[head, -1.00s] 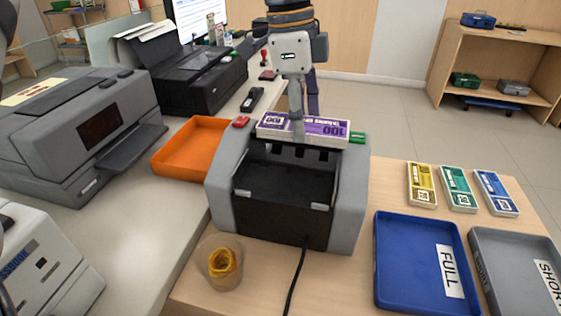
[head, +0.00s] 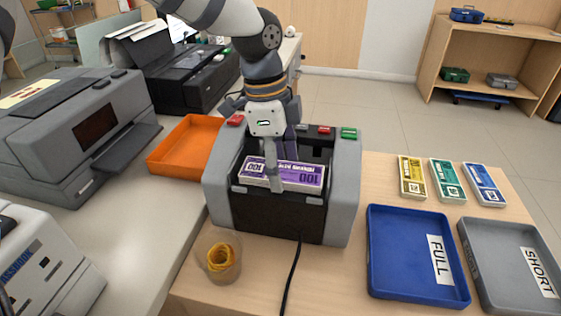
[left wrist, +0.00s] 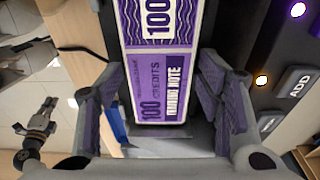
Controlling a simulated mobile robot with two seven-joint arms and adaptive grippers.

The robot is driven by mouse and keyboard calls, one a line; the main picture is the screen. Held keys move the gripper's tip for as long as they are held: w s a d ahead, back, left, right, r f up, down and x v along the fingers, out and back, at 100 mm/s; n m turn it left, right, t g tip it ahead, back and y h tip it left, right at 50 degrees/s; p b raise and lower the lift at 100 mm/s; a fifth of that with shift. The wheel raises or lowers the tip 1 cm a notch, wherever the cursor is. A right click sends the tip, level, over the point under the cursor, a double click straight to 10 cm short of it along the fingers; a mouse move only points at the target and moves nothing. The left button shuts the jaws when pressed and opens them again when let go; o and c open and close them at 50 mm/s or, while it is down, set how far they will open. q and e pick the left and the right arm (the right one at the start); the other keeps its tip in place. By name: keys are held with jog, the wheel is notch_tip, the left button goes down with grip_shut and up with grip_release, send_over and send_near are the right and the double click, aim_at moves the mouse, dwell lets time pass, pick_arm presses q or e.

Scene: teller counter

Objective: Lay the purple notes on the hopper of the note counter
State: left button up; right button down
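The purple notes (head: 284,173) are a banded stack marked 100, lying face up and crosswise at the hopper (head: 318,150) of the grey and black note counter (head: 346,190). I cannot tell whether the stack rests on the hopper floor or hangs just above it. My left gripper (head: 273,177) points down from above, one finger across the front of the stack.
An orange tray (head: 156,158) lies left of the counter. A cup of rubber bands (head: 219,259) and a black cable (head: 292,275) are in front. Yellow, green and blue notes lie at right, behind the blue FULL tray (head: 377,255) and grey SHORT tray (head: 480,262).

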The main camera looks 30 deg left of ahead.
pick_arm(q)
notch_tip(320, 180, up, 12)
jog(key=a, duration=0.1)
jog(key=shift+s+a, duration=0.25)
jog(key=shift+a, duration=0.1)
dwell(0.4)
